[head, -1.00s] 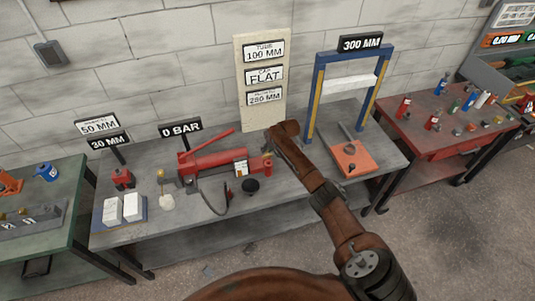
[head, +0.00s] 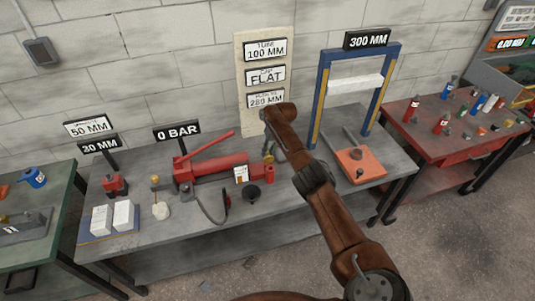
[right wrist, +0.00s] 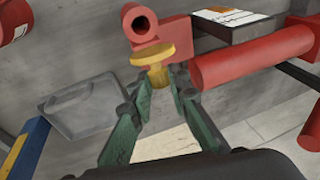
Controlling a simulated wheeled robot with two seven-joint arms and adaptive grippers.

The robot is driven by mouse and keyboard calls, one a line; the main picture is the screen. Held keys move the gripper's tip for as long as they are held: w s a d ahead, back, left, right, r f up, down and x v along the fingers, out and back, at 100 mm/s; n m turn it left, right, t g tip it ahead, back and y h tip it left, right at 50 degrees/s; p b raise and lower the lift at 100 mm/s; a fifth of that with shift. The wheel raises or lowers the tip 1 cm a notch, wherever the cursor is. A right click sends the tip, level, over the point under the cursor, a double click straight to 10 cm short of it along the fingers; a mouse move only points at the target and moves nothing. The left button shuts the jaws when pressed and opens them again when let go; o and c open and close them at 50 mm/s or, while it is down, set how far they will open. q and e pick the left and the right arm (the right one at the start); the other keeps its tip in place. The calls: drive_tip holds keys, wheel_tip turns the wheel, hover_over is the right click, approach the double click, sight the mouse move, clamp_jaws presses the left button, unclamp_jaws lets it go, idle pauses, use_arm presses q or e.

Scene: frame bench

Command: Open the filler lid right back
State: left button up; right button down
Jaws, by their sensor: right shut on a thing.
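The red hand pump (head: 210,168) lies on the grey bench, with its red handle raised to the right. My right gripper (head: 268,152) is at the pump's right end, where it covers part of that end. In the right wrist view, my green fingers (right wrist: 158,88) are shut on the stem of a yellow round cap (right wrist: 156,54), which looks like the filler lid. The cap's disc sits beyond the fingertips, in front of a red block (right wrist: 170,30) with a round port. Whether the cap is hinged or tilted I cannot tell. My left gripper is not in view.
A black hose (head: 208,210) curls in front of the pump. A black round cup (head: 252,193) stands near its right end. A blue press frame (head: 318,95) with an orange base (head: 362,168) stands to the right. The sign board (head: 247,35) rises close behind my gripper.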

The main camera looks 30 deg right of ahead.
drive_tip(key=shift+f, duration=0.1)
drive_tip(key=c, duration=1.8)
unclamp_jaws()
drive_tip(key=shift+c, duration=0.2)
drive_tip(key=v, duration=1.2)
